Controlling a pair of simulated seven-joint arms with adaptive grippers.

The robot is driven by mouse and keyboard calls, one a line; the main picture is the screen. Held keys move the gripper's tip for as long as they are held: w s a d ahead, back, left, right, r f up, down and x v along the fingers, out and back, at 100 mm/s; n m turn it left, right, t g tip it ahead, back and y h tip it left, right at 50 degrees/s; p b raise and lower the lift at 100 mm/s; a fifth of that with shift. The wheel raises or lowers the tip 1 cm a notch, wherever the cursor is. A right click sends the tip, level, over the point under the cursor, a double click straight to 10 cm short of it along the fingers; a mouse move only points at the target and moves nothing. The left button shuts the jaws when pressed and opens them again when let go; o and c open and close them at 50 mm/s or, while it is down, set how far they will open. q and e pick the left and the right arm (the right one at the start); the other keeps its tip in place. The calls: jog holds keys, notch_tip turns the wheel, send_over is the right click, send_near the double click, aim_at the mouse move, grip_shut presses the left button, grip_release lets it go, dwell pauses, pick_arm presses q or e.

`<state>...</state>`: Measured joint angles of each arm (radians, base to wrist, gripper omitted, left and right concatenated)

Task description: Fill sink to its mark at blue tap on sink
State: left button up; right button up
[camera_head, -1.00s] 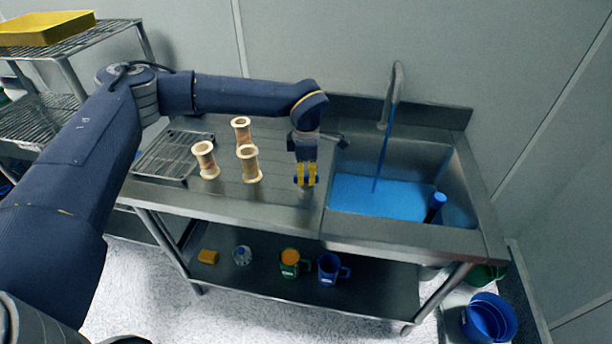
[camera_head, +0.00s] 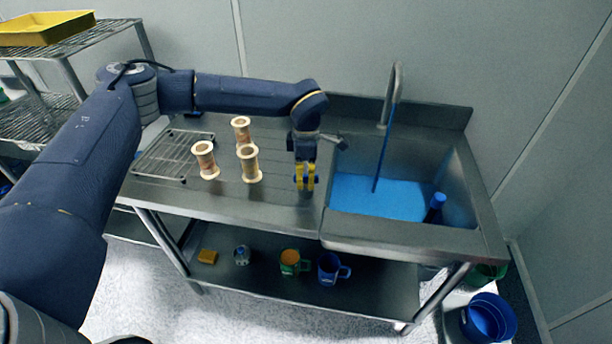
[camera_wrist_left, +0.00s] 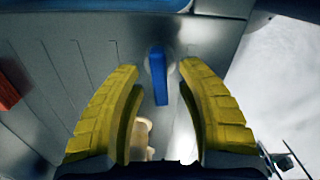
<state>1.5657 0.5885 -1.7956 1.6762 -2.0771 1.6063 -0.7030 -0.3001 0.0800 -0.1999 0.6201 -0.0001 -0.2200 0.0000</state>
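The steel sink (camera_head: 455,170) holds blue water (camera_head: 375,195). A thin blue stream (camera_head: 384,150) runs from the tall grey spout (camera_head: 392,90) into it. A blue-topped cylinder (camera_head: 436,206) stands at the sink's right side. My left gripper (camera_head: 305,186) points down over the counter just left of the sink. In the left wrist view its yellow fingers (camera_wrist_left: 158,68) are apart, with a blue tap lever (camera_wrist_left: 158,76) showing between their tips; I cannot tell whether they touch it. The lever is hidden in the head view. No fill mark is discernible. My right gripper is out of view.
Several wooden spools (camera_head: 248,163) and a wire rack (camera_head: 172,155) occupy the counter's left part. Mugs (camera_head: 331,268) and a yellow block (camera_head: 207,256) sit on the lower shelf. A blue bucket (camera_head: 488,318) stands at lower right. Shelving (camera_head: 40,120) is at left.

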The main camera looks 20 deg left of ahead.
aim_at(306, 175)
pick_arm(q)
notch_tip(306, 175, up, 12)
dwell(0.8)
jog(key=shift+o, duration=0.2)
jog(key=shift+m, duration=0.9)
notch_tip(306, 175, up, 5)
jog(key=shift+c, duration=0.2)
notch_tip(306, 175, down, 17)
jog(key=shift+r, duration=0.1)
grip_shut()
